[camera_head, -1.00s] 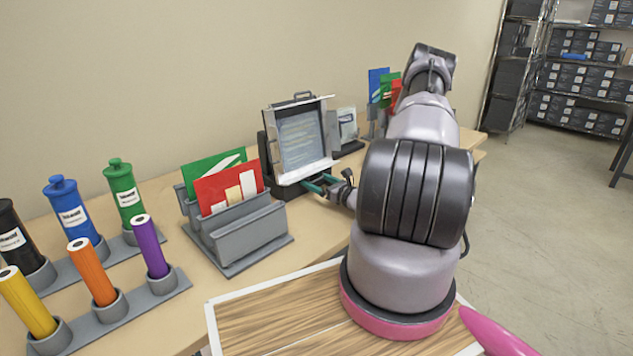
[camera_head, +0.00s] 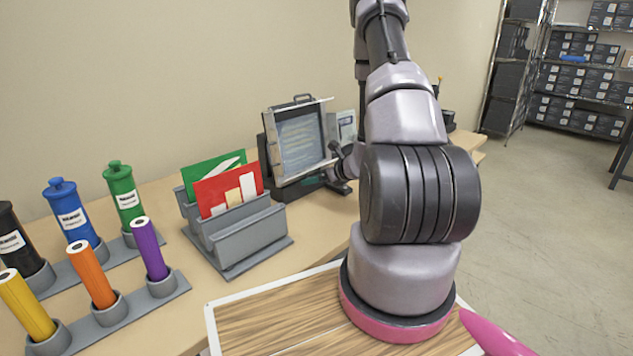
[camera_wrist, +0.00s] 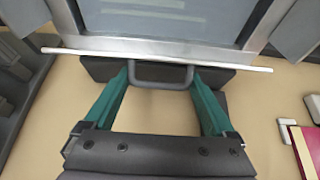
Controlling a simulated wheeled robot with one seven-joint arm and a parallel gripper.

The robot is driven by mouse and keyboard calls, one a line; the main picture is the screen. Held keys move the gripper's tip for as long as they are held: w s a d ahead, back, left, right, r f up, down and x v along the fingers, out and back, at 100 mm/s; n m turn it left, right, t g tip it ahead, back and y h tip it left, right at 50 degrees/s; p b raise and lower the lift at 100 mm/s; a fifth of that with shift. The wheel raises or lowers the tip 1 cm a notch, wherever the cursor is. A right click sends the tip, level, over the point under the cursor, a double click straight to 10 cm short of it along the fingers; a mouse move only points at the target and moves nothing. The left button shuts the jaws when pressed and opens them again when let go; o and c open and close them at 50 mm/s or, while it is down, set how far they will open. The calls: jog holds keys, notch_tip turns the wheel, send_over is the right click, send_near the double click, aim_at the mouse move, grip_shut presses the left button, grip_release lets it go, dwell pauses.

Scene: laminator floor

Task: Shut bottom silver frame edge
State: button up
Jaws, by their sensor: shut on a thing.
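The upright device (camera_head: 298,140) with a grey-blue panel and silver frame stands on the table in the head view. Its top silver edge (camera_head: 303,104) juts out. In the wrist view, the bottom silver frame edge (camera_wrist: 155,44) runs across below the panel, with a thin pale bar (camera_wrist: 220,65) along it. A grey U-shaped handle (camera_wrist: 160,84) sits just below the bar. My gripper (camera_wrist: 161,76) has its two green fingers at the handle's two ends and is shut on it. In the head view, my wrist (camera_head: 342,165) is low at the device's right side, and the fingertips are not clear.
A grey holder (camera_head: 240,235) with green and red folders stands left of the device. Coloured bottles and rolls stand in grey racks (camera_head: 110,310) farther left. In the wrist view, a dark red object (camera_wrist: 303,150) lies at the lower right. Table in front of the device is clear.

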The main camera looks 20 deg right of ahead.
aim_at(316, 169)
jog(key=g, duration=0.1)
jog(key=r+g+h, duration=0.1)
jog(key=g, duration=0.1)
jog(key=r+g+h, duration=0.1)
jog(key=shift+w+d+g, duration=0.15)
jog(key=shift+w+g, duration=0.15)
jog(key=shift+w, duration=0.05)
jog(key=shift+w+r+g+h, duration=0.15)
jog(key=shift+r+g+h, duration=0.1)
jog(key=shift+g, duration=0.45)
jog(key=shift+w+r+g+h, duration=0.1)
jog(key=shift+g+h, duration=0.15)
jog(key=shift+g, duration=0.75)
jog(key=o, duration=1.1)
jog(key=shift+c, duration=0.2)
jog(key=shift+r, duration=0.5)
jog(key=s+d+r, duration=0.2)
jog(key=s+d, duration=0.2)
jog(key=s, duration=0.8)
